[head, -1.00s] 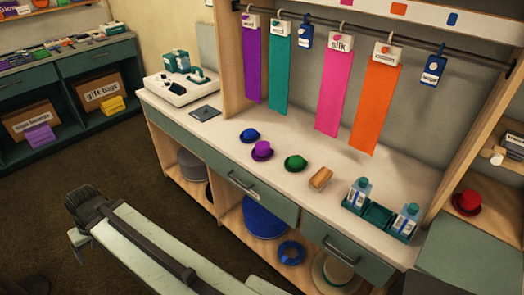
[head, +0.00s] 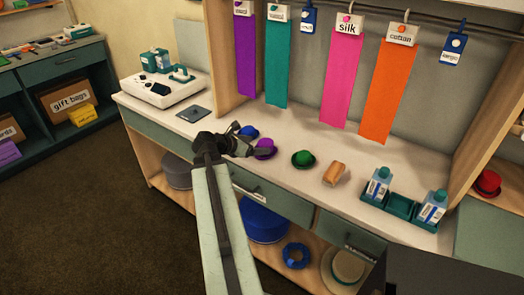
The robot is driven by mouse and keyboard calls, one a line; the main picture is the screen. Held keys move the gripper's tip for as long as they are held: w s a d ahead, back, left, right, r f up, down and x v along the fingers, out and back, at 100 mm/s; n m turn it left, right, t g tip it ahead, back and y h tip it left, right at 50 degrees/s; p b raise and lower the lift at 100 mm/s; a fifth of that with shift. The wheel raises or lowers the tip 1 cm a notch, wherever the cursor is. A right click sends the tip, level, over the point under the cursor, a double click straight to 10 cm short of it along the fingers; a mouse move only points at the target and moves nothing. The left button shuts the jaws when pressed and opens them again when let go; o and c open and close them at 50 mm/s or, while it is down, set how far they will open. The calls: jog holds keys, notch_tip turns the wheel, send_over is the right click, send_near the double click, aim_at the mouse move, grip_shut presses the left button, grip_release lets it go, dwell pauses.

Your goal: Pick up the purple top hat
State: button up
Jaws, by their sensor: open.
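The purple top hat (head: 265,148) stands on the pale counter (head: 219,122), between a blue hat (head: 249,131) on its left and a green hat (head: 303,158) on its right. My gripper (head: 250,140) is at the counter's front edge, close beside the purple hat on its left. Its jaws are open, with one finger near the blue hat and the other in front of the lower purple hat. I cannot tell whether a finger touches the hat. The purple hat's lower left part is partly hidden by the gripper.
A tan block-like brush (head: 334,173) and a teal tray (head: 399,206) with two bottles stand further right on the counter. A white device (head: 165,88) and a grey pad (head: 194,113) are at the left. Fabric strips hang above. A red hat (head: 487,183) sits far right.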

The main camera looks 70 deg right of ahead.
aim_at(270, 145)
jog(key=shift+s+b+x, duration=0.15)
jog(key=shift+b+x, duration=0.7)
jog(key=shift+x, duration=1.25)
jog(key=shift+s+b+x, duration=0.2)
jog(key=shift+b+x, duration=0.65)
jog(key=shift+x, duration=1.25)
jog(key=shift+a+r, duration=0.1)
jog(key=shift+r, duration=0.15)
jog(key=c, duration=1.4)
